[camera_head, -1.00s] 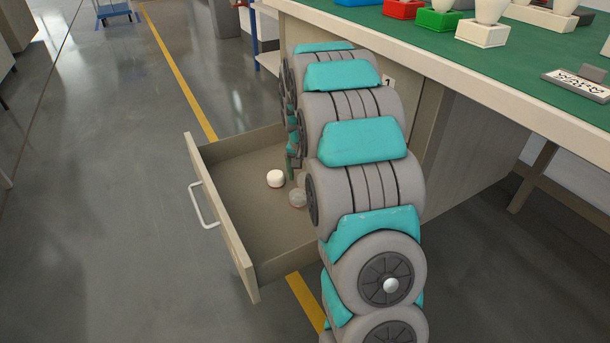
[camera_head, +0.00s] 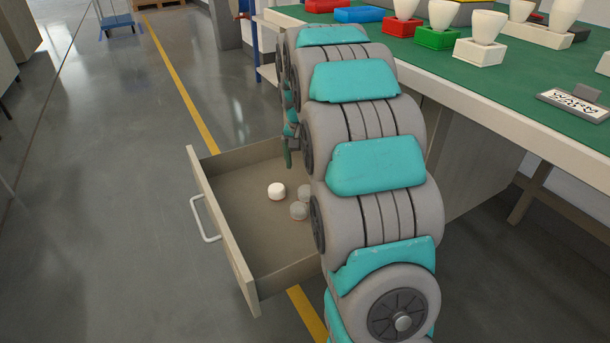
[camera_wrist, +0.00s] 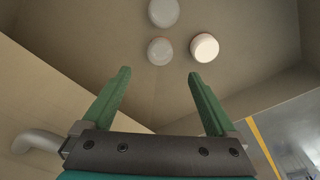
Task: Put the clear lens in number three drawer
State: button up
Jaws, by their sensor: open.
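The open drawer (camera_head: 222,240) holds three small round pieces. One is opaque white (camera_head: 277,191); it also shows in the wrist view (camera_wrist: 204,47). A greyish, see-through-looking lens (camera_head: 298,210) lies nearer me; it is in the wrist view (camera_wrist: 160,51) beyond the fingertips. A second greyish round piece (camera_head: 305,192) lies deeper in, at the top of the wrist view (camera_wrist: 163,12). I cannot tell for certain which greyish one is clear. My gripper (camera_wrist: 158,73) is open and empty above the drawer; its green fingers show only partly in the head view. The drawer's number is not visible.
The drawer handle (camera_head: 205,220) faces left. The green-topped bench (camera_head: 480,75) at right carries several bulbs in coloured holders and a sign (camera_head: 573,104). My arm hides the cabinet front. The floor left of the drawer is clear.

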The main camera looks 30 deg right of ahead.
jog(key=s+a+r+n+g, duration=0.1)
jog(key=s+a+r+n, duration=0.1)
jog(key=s+a, duration=0.6)
jog(key=s+a+r+n+g, duration=0.15)
jog(key=s+a, duration=0.25)
jog(key=s, duration=0.8)
jog(key=s+a+f+n, duration=0.1)
jog(key=s+a+n, duration=0.1)
jog(key=s, duration=0.7)
jog(key=s+a+f+n+y, duration=0.1)
jog(key=s+a+f+n, duration=0.1)
jog(key=s, duration=0.8)
jog(key=shift+s+a+n+g, duration=0.2)
jog(key=shift+a+n+g, duration=0.15)
jog(key=shift+a+n, duration=0.3)
jog(key=shift+a+r, duration=0.1)
jog(key=shift+a, duration=0.1)
